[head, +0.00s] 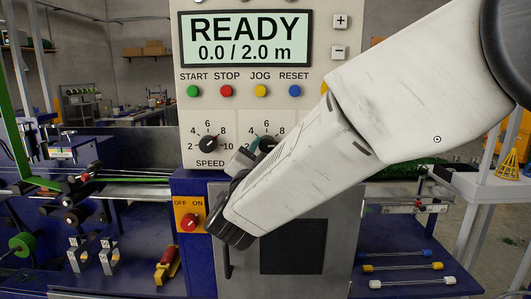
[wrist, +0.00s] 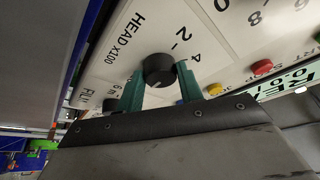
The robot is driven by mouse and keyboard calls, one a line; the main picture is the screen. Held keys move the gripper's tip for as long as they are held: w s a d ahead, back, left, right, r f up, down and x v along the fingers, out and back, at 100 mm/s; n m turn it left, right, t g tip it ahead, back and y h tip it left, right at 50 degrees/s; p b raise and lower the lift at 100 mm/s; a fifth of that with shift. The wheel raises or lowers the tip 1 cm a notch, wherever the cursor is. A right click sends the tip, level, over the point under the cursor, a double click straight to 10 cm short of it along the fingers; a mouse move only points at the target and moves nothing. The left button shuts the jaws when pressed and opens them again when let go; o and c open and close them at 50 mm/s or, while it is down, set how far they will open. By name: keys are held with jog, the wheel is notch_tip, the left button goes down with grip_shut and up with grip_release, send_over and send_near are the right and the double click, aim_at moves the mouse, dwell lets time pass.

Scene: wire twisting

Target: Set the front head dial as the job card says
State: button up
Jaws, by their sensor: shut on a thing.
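The front head dial is a black round knob (wrist: 158,70) on the pale panel, beside the printed HEAD x100 in the wrist view. The numbers 2 and 4 show near it. In the head view, the dial (head: 266,144) is partly hidden behind my gripper and arm. My gripper (wrist: 160,88) has its two green fingers on either side of the knob, shut on it. In the head view, a green fingertip of my gripper (head: 251,147) shows at the dial's left side. The dial's pointer setting is not clear. I cannot make out a job card.
The display (head: 250,38) reads READY, 0.0 / 2.0 m. The speed dial (head: 208,143) is just left. Start (head: 193,91), stop (head: 226,91), jog (head: 261,91) and reset (head: 295,91) buttons sit above.

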jog(key=shift+a+m+g+h, duration=0.1)
jog(key=shift+m+g+h, duration=0.35)
jog(key=shift+m, duration=1.45)
jog(key=o, duration=1)
jog(key=shift+r, duration=0.1)
jog(key=v, duration=0.7)
jog(key=shift+s+a, duration=0.2)
jog(key=shift+s, duration=0.15)
